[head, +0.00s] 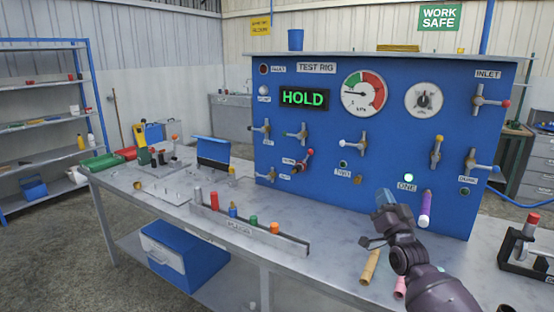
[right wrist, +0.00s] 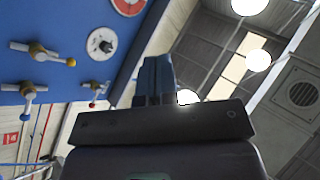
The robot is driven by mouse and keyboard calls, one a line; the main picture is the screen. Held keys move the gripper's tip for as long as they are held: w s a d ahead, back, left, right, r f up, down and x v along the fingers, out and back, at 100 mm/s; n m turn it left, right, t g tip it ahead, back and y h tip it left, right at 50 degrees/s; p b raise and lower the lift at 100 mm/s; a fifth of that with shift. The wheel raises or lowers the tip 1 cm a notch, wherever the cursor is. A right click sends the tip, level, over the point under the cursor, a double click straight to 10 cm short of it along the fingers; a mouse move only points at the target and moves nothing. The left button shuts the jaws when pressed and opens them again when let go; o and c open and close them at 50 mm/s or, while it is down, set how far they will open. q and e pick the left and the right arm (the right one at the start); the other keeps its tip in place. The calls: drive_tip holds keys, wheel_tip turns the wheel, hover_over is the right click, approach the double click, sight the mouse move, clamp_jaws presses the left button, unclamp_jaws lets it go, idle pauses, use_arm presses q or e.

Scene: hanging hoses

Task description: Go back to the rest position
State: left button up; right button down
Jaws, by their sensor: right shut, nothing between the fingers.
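My right gripper (head: 384,198) is in front of the lower right part of the blue test rig panel (head: 330,160), above the bench. Its fingers are shut with nothing between them. In the right wrist view its closed blue fingers (right wrist: 154,80) point up, beside the blue panel. A purple hose end (head: 426,208) hangs on the panel just right of the gripper, apart from it. A tan hose piece (head: 370,267) and a pink one (head: 400,287) are below the gripper, partly hidden by my right arm. My left gripper is not in view.
The grey bench (head: 160,195) carries a rack of coloured plugs (head: 245,228) in front of the panel. A black fixture with a red-capped part (head: 525,240) stands at the right. Valve handles (head: 437,150) stick out from the panel. Shelves (head: 40,120) stand at the far left.

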wheel_tip(320, 180, down, 10)
drive_tip(key=w+d+n+g+h, duration=0.1)
drive_tip(key=w+n+g+h, duration=0.15)
drive_tip(key=n+g, duration=0.45)
drive_tip(key=s+f, duration=0.3)
drive_tip(key=f, duration=0.1)
drive_tip(key=s+f+g, duration=0.1)
drive_tip(key=s+f, duration=0.3)
drive_tip(key=s+f+g, duration=0.1)
drive_tip(key=s+f, duration=0.3)
drive_tip(key=shift+s+d+f+h, duration=0.1)
drive_tip(key=shift+s+f+h, duration=0.05)
drive_tip(key=shift+f+h, duration=0.15)
drive_tip(key=s+f+m+g, duration=0.1)
drive_tip(key=s+f, duration=0.3)
drive_tip(key=s, duration=0.8)
drive_tip(key=s+a+f+m+g, duration=0.1)
drive_tip(key=s+f, duration=0.3)
drive_tip(key=s, duration=0.7)
drive_tip(key=s+f+m+g, duration=0.1)
drive_tip(key=s+f, duration=0.3)
drive_tip(key=s, duration=0.8)
drive_tip(key=shift+s+a+f+m+g+h, duration=0.15)
drive_tip(key=shift+s+f+m+g+h, duration=0.15)
drive_tip(key=shift+g+h, duration=0.15)
